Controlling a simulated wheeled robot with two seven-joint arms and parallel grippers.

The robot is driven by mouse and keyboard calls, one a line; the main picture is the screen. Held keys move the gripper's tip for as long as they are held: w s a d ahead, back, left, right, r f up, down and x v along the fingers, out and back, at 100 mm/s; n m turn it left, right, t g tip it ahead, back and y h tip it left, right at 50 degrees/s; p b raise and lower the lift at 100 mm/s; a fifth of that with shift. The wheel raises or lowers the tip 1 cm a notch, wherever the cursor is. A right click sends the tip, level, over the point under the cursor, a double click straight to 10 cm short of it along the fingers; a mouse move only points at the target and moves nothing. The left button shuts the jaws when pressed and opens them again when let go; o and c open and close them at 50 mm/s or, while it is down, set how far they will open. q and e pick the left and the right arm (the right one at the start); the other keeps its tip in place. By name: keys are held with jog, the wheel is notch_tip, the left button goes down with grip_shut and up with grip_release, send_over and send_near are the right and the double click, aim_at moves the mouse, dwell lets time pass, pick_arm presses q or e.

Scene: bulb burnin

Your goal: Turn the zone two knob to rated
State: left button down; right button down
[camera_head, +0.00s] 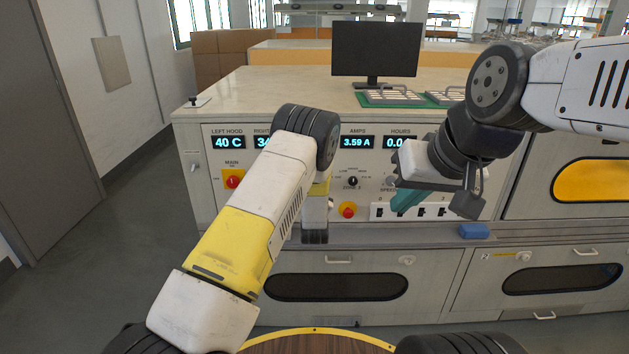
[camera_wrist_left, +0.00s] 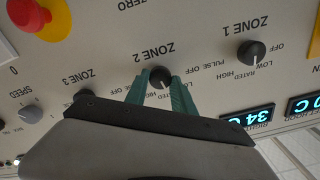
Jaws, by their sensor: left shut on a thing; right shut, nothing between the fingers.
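In the left wrist view, which is upside down, the black zone two knob (camera_wrist_left: 161,76) sits on the pale panel under the "ZONE 2" label. The teal fingers of my left gripper (camera_wrist_left: 161,86) are closed on its two sides. They partly cover the labels around it, and I cannot read its setting clearly. In the head view my left arm hides this knob and the left fingers. My right gripper (camera_head: 407,199) is shut and empty, in front of the lower right of the panel, apart from the zone two knob.
The zone one knob (camera_wrist_left: 251,53) is beside it. A blue block (camera_head: 473,231) lies on the ledge. A monitor (camera_head: 374,50) stands on top.

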pick_arm(q)
jog(key=shift+m, duration=1)
jog(key=c, duration=1.1)
grip_release()
jog(key=shift+o, duration=0.2)
jog(key=shift+s, duration=0.1)
jog(key=s, duration=0.7)
jog(key=shift+s, duration=0.3)
